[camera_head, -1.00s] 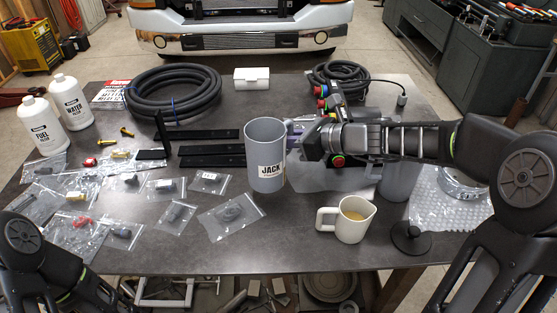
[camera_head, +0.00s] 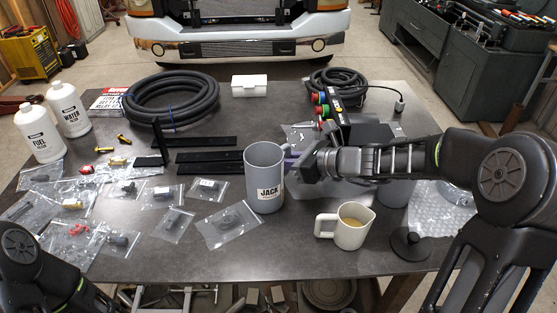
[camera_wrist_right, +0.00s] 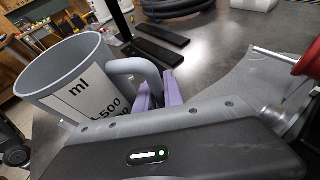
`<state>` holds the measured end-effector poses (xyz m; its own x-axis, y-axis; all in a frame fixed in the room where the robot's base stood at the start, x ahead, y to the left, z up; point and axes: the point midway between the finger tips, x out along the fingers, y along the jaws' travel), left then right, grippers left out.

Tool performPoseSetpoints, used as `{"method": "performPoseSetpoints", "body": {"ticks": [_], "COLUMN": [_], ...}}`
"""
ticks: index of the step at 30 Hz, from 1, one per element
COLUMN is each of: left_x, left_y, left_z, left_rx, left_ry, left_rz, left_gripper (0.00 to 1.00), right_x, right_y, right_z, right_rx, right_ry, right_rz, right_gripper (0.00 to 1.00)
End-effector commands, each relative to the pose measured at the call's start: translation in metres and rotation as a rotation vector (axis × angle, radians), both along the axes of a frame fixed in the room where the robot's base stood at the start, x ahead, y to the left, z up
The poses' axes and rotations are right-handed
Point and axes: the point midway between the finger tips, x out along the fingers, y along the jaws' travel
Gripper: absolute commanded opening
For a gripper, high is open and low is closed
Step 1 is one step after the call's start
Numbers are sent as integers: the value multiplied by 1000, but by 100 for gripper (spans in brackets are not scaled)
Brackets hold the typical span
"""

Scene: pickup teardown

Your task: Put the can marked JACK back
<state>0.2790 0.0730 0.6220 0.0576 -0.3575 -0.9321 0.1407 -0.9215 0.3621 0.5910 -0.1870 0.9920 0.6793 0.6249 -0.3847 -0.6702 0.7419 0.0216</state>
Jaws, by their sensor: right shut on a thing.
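The can marked JACK (camera_head: 265,180) is a grey, open-topped can with a side handle and a white label, upright over the middle of the table. My right gripper (camera_head: 292,160) comes in from the right and is shut on the can's handle. In the right wrist view the purple fingers (camera_wrist_right: 160,93) close on the handle, and a white label with "ml" and "500" shows on the can (camera_wrist_right: 62,72). I cannot tell whether the can's base touches the table. My left gripper is out of view; only part of my left arm shows at lower left.
A cream jug (camera_head: 351,234) of tan liquid stands right of the can. Parts bags (camera_head: 226,228) lie left, black bars (camera_head: 207,142) behind. A control box (camera_head: 350,128) and another grey can (camera_head: 394,194) are partly hidden by my arm. A black-knobbed thing (camera_head: 410,246) stands at the front right.

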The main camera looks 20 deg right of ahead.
Motion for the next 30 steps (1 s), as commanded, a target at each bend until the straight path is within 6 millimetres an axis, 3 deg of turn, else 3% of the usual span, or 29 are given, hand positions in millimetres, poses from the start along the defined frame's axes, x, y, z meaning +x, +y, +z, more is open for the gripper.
{"method": "performPoseSetpoints", "body": {"ticks": [4,5,12,23,30], "left_x": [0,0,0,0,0], "left_y": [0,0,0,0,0], "left_z": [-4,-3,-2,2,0], "left_rx": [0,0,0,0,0], "left_ry": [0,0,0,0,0], "left_rz": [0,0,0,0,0], "left_gripper": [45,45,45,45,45], "right_x": [0,0,0,0,-21], "right_y": [0,0,0,0,-20], "right_z": [-3,-3,-2,3,13], "right_rx": [1,0,0,0,-1], "right_ry": [-1,0,0,0,-2], "right_rz": [0,0,0,1,-2], "right_gripper": [0,14,34,34,34]}}
